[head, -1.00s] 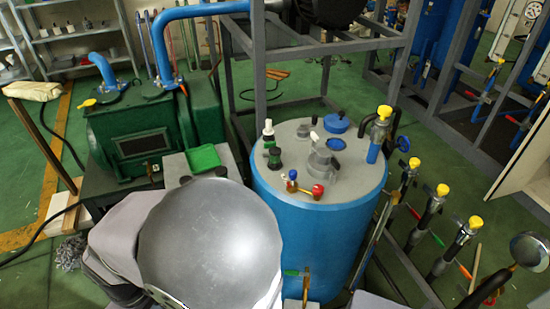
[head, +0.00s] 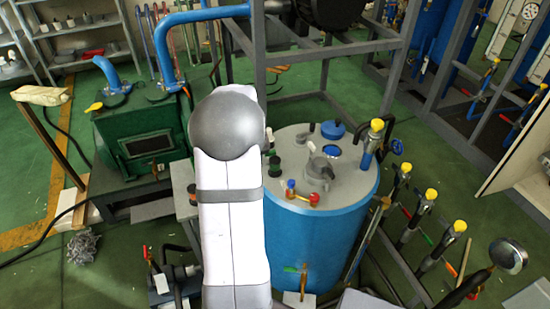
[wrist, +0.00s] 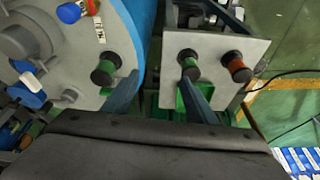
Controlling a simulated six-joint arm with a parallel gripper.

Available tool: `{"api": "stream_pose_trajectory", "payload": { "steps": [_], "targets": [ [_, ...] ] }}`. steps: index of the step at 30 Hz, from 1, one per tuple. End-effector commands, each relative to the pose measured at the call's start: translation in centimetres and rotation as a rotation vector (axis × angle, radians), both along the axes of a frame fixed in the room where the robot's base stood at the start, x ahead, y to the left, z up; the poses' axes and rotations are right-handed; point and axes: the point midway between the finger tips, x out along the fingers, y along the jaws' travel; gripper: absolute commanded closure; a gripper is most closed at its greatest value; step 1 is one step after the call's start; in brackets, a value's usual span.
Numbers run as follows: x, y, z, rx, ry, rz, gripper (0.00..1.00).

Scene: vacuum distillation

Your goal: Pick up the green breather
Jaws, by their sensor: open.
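A green-banded breather with a black cap (wrist: 189,62) stands on a grey plate (wrist: 214,44) in the wrist view. A second green-banded breather (wrist: 105,70) stands on the tank top to its left, and also shows in the head view (head: 275,165). My gripper (wrist: 162,79) is open and empty. Its fingers are spread between the two breathers; the right fingertip appears close to the plate's breather, and I cannot tell whether it touches. In the head view, my arm hides the gripper and most of the plate.
An orange-red banded breather (wrist: 236,66) stands on the plate, right of the green one. The blue tank (head: 320,240) with valves and fittings stands beside my arm. A green pump unit (head: 145,140) is at the left. Yellow-capped valves (head: 431,194) line the right.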

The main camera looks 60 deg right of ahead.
Motion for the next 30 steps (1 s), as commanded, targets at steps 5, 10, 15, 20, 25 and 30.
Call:
{"api": "stream_pose_trajectory", "payload": {
  "steps": [5,10,15,20,25,30],
  "targets": [
    [-4.9,-5.8,1.1,-0.037,-0.016,-0.115,0.48],
    [-6.7,-7.6,1.2,-0.053,-0.021,-0.151,0.48],
    [-6.7,-7.7,1.0,-0.053,-0.021,-0.153,0.48],
    [-6.5,-8.0,0.0,-0.051,-0.020,-0.152,0.48],
    [-6.3,-8.3,-0.7,-0.053,-0.020,-0.151,0.48],
    [-6.3,-8.4,-1.0,-0.052,-0.020,-0.151,0.48]
  ]
}}
